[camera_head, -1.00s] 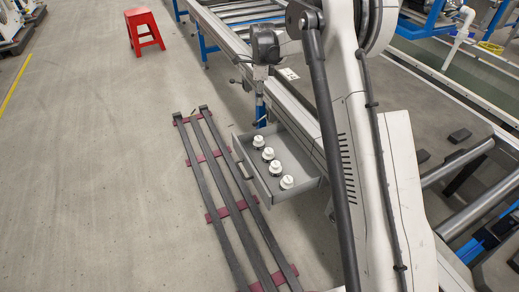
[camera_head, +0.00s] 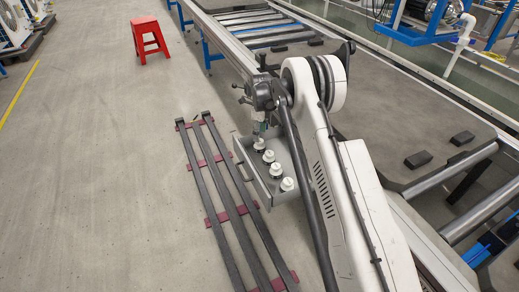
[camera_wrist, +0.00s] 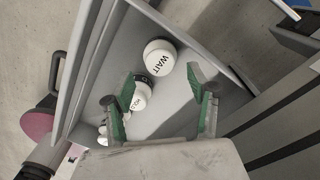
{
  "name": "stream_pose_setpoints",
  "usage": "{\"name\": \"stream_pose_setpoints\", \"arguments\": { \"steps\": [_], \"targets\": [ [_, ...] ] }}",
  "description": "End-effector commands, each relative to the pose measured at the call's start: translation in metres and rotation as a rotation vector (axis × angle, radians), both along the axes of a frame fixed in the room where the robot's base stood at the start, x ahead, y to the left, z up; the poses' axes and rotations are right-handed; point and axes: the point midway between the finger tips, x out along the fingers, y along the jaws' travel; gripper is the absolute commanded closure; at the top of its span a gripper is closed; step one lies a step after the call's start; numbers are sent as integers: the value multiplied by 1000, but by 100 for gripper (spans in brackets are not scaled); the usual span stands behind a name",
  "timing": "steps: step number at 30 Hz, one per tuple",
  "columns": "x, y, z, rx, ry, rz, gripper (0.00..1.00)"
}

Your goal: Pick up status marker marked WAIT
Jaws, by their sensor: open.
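The status marker marked WAIT (camera_wrist: 160,58) is a round white cap seen from above in the wrist view, standing in a grey drawer (camera_wrist: 103,62). My gripper (camera_wrist: 160,76) is open and empty. Its two green-padded fingers point toward the WAIT marker, which shows just beyond the fingertips, between their lines. A second white marker (camera_wrist: 140,95), its lettering partly readable as "HOL", is partly covered by the left finger. In the head view my gripper (camera_head: 261,126) hangs above the far end of the drawer (camera_head: 246,171).
Several white markers stand in a row in the drawer, including the nearest one (camera_head: 287,184). Drawer walls rise close around them. Dark rails (camera_head: 228,213) lie on the floor to the left. A red stool (camera_head: 149,40) stands farther back on open floor.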

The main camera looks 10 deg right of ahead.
Motion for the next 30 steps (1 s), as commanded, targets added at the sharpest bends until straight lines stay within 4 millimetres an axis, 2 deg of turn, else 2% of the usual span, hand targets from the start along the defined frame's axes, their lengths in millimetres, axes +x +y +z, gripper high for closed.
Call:
{"name": "stream_pose_setpoints", "arguments": {
  "steps": [1, 3, 11, 19, 22, 28, 30],
  "targets": [
    [0, 0, -12, 0, 0, 0, 47],
    [-1, 1, -21, 0, 0, 0, 47],
    [-1, 1, -37, 0, 0, 1, 47],
    [-1, 3, -74, 0, 0, 1, 47],
    [-2, 3, -80, 0, 0, 1, 47],
    [-2, 3, -79, 0, 0, 1, 47],
    [-2, 3, -79, 0, 0, 1, 55]
  ]
}}
